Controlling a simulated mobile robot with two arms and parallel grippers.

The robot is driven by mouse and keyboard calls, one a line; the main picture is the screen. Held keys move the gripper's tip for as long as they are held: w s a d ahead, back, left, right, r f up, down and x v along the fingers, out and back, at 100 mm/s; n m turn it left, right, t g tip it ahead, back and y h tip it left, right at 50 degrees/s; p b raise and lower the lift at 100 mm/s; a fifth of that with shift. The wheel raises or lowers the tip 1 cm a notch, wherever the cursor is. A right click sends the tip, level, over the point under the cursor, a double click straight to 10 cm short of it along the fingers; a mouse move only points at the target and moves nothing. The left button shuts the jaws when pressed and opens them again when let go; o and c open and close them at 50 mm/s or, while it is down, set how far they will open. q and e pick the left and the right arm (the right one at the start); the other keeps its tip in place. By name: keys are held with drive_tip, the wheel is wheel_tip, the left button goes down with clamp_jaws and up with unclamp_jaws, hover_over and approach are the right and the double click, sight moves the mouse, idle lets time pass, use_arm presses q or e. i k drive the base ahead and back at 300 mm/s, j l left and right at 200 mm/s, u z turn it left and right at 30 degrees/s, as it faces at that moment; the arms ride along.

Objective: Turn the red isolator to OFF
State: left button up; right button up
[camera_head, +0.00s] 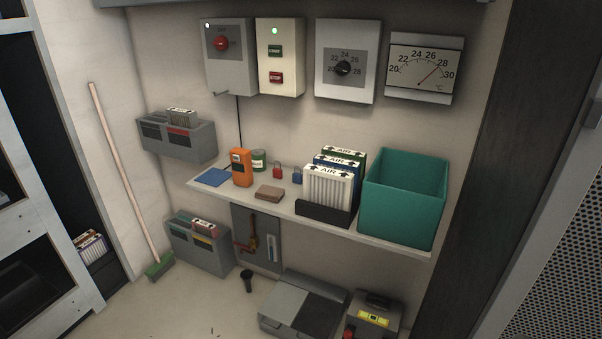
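The red isolator knob (220,43) sits on the front of a grey wall box (232,75), at the upper left of the wall group in the head view. Small marks surround the knob, but they are too small to read, so I cannot tell which position it points to. A small white spot shows at the box's top left corner, and a small lever or hasp sticks out at its lower edge. Neither of my grippers is in view.
Right of the isolator are a START/STOP box (280,60) with a green lamp lit, a dial thermostat (346,65) and a gauge (425,68). Below, a shelf (285,207) holds an orange meter (241,167), padlocks, filters and a teal bin (402,205). A broom (125,175) leans left.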

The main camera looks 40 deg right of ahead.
sight(221, 43)
drive_tip(key=i+z, duration=0.4)
drive_tip(key=i+j+z, duration=0.15)
drive_tip(key=i+z, duration=1.1)
drive_tip(key=i+j+z, duration=0.15)
drive_tip(key=i+z, duration=0.25)
drive_tip(key=k+u, duration=0.1)
drive_tip(key=u, duration=3.25)
drive_tip(key=z, duration=2.1)
